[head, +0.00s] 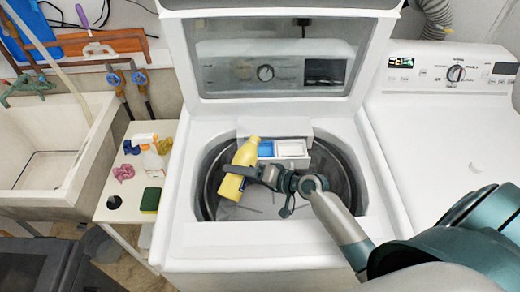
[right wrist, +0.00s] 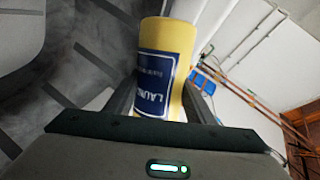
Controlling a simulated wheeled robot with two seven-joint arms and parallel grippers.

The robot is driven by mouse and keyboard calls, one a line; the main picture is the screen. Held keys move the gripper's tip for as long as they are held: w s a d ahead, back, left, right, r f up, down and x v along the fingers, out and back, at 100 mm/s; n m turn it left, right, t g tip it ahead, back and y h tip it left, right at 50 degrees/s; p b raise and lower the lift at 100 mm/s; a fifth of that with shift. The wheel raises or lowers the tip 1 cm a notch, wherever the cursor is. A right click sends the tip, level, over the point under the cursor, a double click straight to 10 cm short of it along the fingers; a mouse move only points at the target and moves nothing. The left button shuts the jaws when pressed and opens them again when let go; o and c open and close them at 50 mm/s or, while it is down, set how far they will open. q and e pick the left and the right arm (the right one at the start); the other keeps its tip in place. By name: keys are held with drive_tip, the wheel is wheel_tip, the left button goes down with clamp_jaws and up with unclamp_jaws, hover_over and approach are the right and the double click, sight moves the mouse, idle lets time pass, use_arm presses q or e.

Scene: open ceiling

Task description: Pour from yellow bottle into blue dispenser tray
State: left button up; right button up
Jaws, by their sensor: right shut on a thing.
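The yellow bottle (head: 239,170) is held over the washer's opening, tilted, with its neck end up and to the right beside the dispenser. My right gripper (head: 262,174) is shut on it. In the right wrist view the yellow bottle (right wrist: 181,40) stands between the fingers with a dark blue label. The blue dispenser tray (head: 266,149) is a small compartment at the back of the opening, right next to the bottle's top. I cannot tell whether anything flows from the bottle. My left gripper is not in view.
A white compartment (head: 292,148) sits right of the blue one. The washer's lid (head: 270,103) stands open behind. A small side table (head: 118,214) at left holds a spray bottle, a sponge and cloths. A second white machine (head: 440,140) stands at right.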

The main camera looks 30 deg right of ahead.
drive_tip(key=shift+a+r+m, duration=0.15)
drive_tip(key=shift+r+m, duration=0.05)
drive_tip(key=shift+m, duration=0.2)
idle(0.7)
drive_tip(key=shift+w+d+r+m+g+y+p, duration=0.2)
drive_tip(key=shift+r+m+y+p, duration=0.15)
drive_tip(key=shift+r+p, duration=0.2)
drive_tip(key=shift+w+d+r+m+g+y+p, duration=0.15)
drive_tip(key=shift+r+m+g+y+p, duration=0.2)
drive_tip(key=shift+p, duration=0.3)
drive_tip(key=shift+s+d+r+m+p, duration=0.1)
drive_tip(key=shift+r+m+p, duration=0.3)
drive_tip(key=shift+m, duration=0.3)
idle(2.9)
drive_tip(key=shift+f, duration=0.1)
drive_tip(key=f+n+b, duration=0.1)
drive_tip(key=f+b, duration=0.1)
drive_tip(key=a+f+n+b, duration=0.1)
drive_tip(key=shift+s+n+t+h, duration=0.25)
drive_tip(key=shift+s+n+h, duration=0.05)
drive_tip(key=shift+s+h, duration=0.1)
drive_tip(key=shift+r, duration=0.3)
drive_tip(key=shift+w, duration=0.1)
drive_tip(key=shift+f, duration=0.1)
